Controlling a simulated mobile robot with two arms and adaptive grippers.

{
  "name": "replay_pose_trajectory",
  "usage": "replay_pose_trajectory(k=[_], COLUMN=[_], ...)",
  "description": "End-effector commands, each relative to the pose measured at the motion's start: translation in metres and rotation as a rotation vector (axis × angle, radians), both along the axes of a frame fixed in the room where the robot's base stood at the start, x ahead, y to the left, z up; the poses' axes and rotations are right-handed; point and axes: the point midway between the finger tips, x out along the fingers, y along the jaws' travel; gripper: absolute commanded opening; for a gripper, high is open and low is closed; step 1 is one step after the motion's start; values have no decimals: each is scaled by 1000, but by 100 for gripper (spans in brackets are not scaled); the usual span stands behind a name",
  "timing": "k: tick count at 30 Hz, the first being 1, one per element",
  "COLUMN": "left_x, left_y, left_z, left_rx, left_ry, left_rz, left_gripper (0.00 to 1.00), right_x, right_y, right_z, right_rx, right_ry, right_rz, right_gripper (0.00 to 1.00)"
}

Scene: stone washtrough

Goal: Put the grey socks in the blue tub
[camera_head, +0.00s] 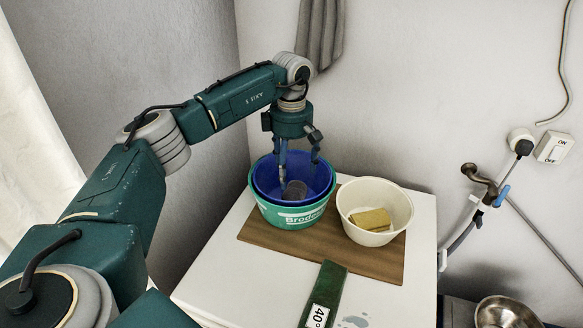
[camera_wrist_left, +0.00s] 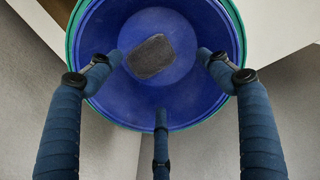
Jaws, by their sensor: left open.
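The grey socks (camera_head: 296,190) lie as a dark rounded bundle on the floor of the blue tub (camera_head: 321,183). The blue tub sits nested inside a green tub (camera_head: 289,220). My left gripper (camera_head: 299,172) is above the blue tub, its fingers pointing down into the opening. In the left wrist view the gripper (camera_wrist_left: 158,76) has its three fingers spread, with nothing between them. There the socks (camera_wrist_left: 151,56) lie inside the blue tub (camera_wrist_left: 118,22), apart from the fingers. My right gripper is in neither view.
A cream bowl (camera_head: 346,208) with a yellow sponge-like block (camera_head: 371,221) stands right of the tubs on a brown board (camera_head: 262,237). A tap (camera_head: 480,180) and a metal bowl (camera_head: 503,312) are at the right.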

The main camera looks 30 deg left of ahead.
Motion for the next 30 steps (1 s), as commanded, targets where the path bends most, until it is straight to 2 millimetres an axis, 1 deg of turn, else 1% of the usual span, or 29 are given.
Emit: replay_pose_trajectory(k=[11, 14, 17, 27, 30], left_x=[0, 0, 0, 0, 0], left_y=[0, 0, 0, 0, 0], left_z=[0, 3, 12, 64, 72], left_rx=[0, 0, 0, 0, 0], left_ry=[0, 0, -1, 0, 1], left_rz=[0, 0, 0, 0, 0], left_gripper=[78, 78, 78, 78, 78], right_x=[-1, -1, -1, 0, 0], right_y=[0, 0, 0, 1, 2], right_z=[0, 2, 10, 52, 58], right_rx=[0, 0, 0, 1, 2], right_ry=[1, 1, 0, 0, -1], right_rz=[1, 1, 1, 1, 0], right_gripper=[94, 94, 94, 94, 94])
